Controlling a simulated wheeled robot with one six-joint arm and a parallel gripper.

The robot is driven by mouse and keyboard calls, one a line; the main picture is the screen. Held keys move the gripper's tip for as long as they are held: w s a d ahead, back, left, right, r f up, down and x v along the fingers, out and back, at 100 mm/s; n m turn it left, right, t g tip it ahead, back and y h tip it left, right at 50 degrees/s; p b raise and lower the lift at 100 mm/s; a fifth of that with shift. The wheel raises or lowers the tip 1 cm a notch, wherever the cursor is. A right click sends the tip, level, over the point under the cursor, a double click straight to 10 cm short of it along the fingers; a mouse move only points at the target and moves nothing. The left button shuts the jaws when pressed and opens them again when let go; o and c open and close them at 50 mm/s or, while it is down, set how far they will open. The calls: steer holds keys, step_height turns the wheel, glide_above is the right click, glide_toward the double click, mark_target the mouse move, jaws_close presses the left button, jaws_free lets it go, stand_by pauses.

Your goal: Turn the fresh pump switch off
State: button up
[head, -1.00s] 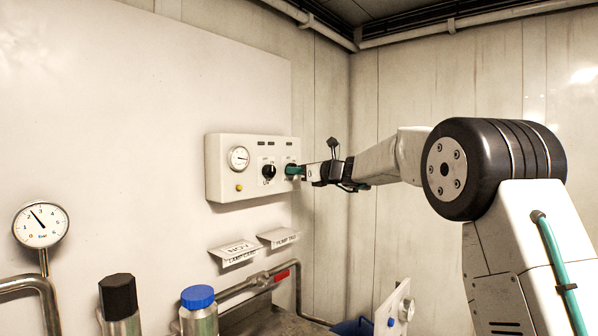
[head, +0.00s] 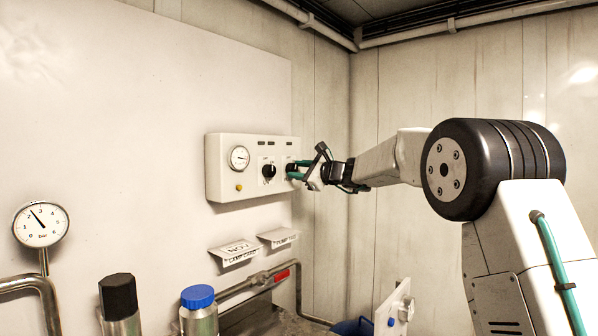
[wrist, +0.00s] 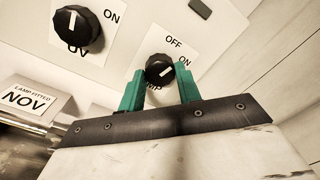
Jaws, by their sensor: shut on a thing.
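The fresh pump switch is a black round knob (wrist: 160,69) on a white plate marked OFF and ON, with the lower word partly hidden. In the wrist view my gripper (wrist: 161,80) has its green fingers on either side of this knob, shut on it. A pale mark on the knob slants towards the ON side. In the head view my gripper (head: 291,170) is at the right end of the white control box (head: 222,178), with its fingers and wrist covering most of the switch.
A second black knob, the UV switch (wrist: 78,30), sits just left of the held one; it also shows in the head view (head: 268,171). A round gauge (head: 239,157) and yellow button are further left. Label cards (head: 234,252) stick out below the box.

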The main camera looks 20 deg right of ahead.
steer(key=shift+n, duration=1.7)
steer(key=o, duration=1)
steer(key=shift+c, duration=0.2)
steer(key=shift+s, duration=0.15)
steer(key=v, duration=0.7)
steer(key=shift+s+d, duration=0.2)
